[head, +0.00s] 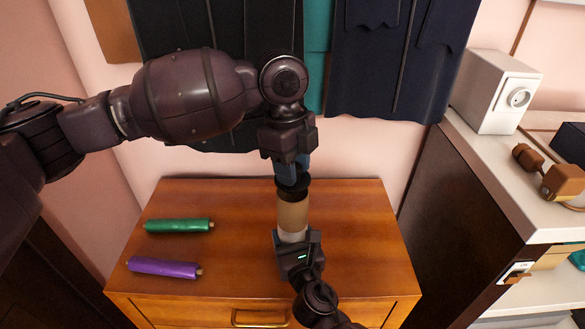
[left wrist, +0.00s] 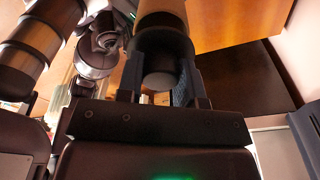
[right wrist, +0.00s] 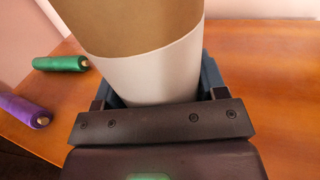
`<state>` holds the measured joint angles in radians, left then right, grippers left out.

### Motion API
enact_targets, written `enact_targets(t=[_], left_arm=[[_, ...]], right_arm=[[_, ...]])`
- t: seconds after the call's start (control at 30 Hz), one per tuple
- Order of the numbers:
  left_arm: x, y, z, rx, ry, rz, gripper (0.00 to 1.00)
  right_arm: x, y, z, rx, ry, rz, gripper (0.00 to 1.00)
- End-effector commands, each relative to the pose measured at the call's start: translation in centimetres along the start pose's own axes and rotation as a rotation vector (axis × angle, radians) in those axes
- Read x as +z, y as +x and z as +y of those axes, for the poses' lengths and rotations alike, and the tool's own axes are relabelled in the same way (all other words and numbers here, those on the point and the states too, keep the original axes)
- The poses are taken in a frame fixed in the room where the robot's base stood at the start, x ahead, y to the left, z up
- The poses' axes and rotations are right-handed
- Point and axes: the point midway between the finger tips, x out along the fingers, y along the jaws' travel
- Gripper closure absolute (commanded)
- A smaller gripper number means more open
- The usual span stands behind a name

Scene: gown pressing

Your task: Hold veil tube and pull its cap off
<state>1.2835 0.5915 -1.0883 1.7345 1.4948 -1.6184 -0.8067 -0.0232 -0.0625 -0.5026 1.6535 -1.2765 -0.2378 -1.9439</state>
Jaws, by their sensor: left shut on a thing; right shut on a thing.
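The veil tube (head: 293,213) is tan with a white lower end and stands roughly upright above the dresser. Its dark cap (head: 292,188) sits at the top end, with no clear gap between cap and tube. My left gripper (head: 292,170) comes from above and is shut on the cap. The left wrist view shows the cap (left wrist: 160,62) between the fingers and the tan tube beyond it. My right gripper (head: 293,240) is shut around the white lower end of the tube, which fills the right wrist view (right wrist: 155,65). The tube's bottom end is hidden.
A green roll (head: 179,226) and a purple roll (head: 163,268) lie on the left of the wooden dresser (head: 360,230). Its right side is clear. Dark garments (head: 395,60) hang behind. A counter at right carries a white box (head: 497,92) and a brown tool (head: 560,180).

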Motion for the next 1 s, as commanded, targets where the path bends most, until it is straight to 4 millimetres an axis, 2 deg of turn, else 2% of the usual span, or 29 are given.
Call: enact_targets(t=[0.9,0.93,1.0], left_arm=[[-0.1,-1.4,0.0,-0.001,0.0,-0.001,0.94],[-0.1,-1.4,0.0,-0.001,0.0,-0.001,0.94],[-0.1,-1.4,0.0,0.0,0.0,-0.001,0.94]], right_arm=[[0.0,0.0,0.0,0.0,0.0,0.001,0.63],[0.0,0.0,0.0,0.0,0.0,0.0,0.3],[0.0,0.0,0.0,0.0,0.0,0.0,0.19]])
